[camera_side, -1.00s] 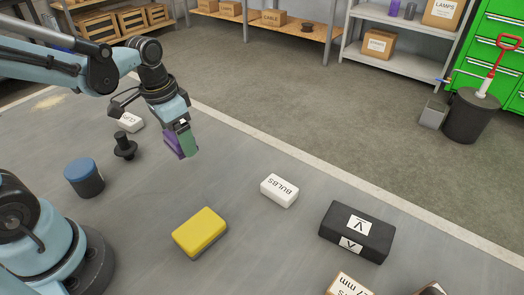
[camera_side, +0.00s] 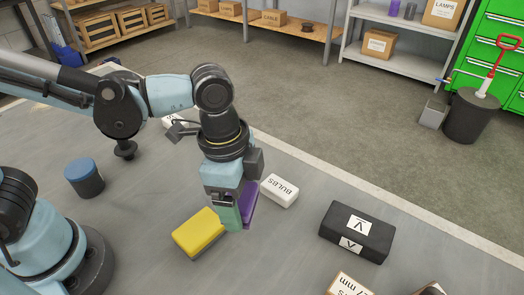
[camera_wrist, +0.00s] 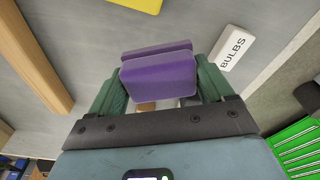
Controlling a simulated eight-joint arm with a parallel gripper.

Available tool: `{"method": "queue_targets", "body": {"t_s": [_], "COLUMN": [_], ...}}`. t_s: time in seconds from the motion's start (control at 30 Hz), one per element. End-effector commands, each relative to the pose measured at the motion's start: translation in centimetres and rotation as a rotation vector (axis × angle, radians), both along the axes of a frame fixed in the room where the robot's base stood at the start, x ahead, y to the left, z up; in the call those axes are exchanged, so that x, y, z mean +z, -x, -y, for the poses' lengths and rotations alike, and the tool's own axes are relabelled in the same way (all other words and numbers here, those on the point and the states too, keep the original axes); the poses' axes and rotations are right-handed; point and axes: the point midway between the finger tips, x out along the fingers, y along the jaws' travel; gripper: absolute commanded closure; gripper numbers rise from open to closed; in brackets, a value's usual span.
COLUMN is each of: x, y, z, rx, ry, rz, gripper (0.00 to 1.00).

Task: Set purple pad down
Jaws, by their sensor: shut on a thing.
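The purple pad (camera_wrist: 158,80) is held between the two green fingers of my gripper (camera_wrist: 157,88) in the wrist view. In the side view the purple pad (camera_side: 249,203) shows partly behind the fingers of my gripper (camera_side: 236,212), which point down. The pad appears to be above the grey surface (camera_side: 300,235); the exact gap cannot be told. A yellow pad (camera_side: 198,232) with a dark underside lies just left of the gripper. A white BULBS box (camera_side: 279,190) lies just to the right of it.
A black box (camera_side: 357,232) with white labels stands to the right. A blue-topped cylinder (camera_side: 84,177) stands at the left. A white box (camera_side: 174,121) is partly hidden behind my arm. The surface between the yellow pad and the black box is clear.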

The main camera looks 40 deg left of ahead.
Motion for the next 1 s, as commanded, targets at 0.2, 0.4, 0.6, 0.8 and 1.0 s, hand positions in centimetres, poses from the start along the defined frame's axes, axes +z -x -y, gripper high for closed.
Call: {"method": "queue_targets", "body": {"t_s": [0.2, 0.4, 0.6, 0.8, 1.0], "x": [-0.7, -1.2, -3.4, -4.9, -6.6], "y": [3.5, 5.0, 5.1, 5.1, 5.1], "z": [5.1, 6.8, 6.9, 6.9, 6.9], "rx": [-0.311, -0.427, -0.438, -0.436, -0.435], "ry": [0.002, 0.003, 0.004, 0.003, 0.004], "rz": [0.001, 0.001, 0.001, 0.002, 0.002], "gripper": [0.51, 0.51, 0.51, 0.51, 0.51]}}
